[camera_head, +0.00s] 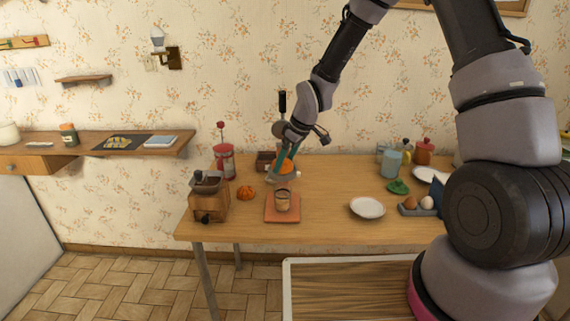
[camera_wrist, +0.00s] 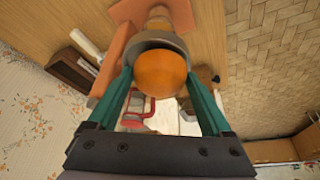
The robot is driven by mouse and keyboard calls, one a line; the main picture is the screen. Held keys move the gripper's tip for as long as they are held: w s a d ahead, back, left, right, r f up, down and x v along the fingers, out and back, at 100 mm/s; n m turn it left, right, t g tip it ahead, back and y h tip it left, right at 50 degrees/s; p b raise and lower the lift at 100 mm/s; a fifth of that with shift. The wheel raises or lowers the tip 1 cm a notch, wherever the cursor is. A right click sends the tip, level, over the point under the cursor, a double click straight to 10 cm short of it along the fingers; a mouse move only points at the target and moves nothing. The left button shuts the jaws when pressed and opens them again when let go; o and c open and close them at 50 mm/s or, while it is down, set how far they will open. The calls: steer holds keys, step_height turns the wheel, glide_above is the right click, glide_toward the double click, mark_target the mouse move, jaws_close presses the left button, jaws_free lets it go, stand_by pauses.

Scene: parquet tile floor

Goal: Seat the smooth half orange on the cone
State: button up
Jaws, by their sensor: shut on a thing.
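A smooth orange half (camera_head: 286,166) is at my gripper, above the glass vessel on the board. In the wrist view the smooth half orange (camera_wrist: 160,73) shows its rounded side between the green fingers of my gripper (camera_wrist: 160,78). My gripper (camera_head: 284,163) reaches down from the upper right and is shut on the half orange. A grey rounded dish (camera_wrist: 152,45) shows just beyond the fruit. The cone is hidden, so I cannot tell whether the fruit touches it. A second orange, ribbed piece (camera_head: 246,193) lies on the table to the left.
A glass vessel (camera_head: 282,201) stands on an orange-pink board (camera_head: 284,215). A wooden coffee grinder (camera_head: 210,204) and red French press (camera_head: 224,162) are left. A white plate (camera_head: 367,208) and egg holder (camera_head: 418,208) are right. Bare tabletop (camera_head: 325,205) lies between board and plate.

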steer(key=shift+w, duration=0.35)
steer(key=o, duration=1.2)
steer(key=shift+v, duration=4.05)
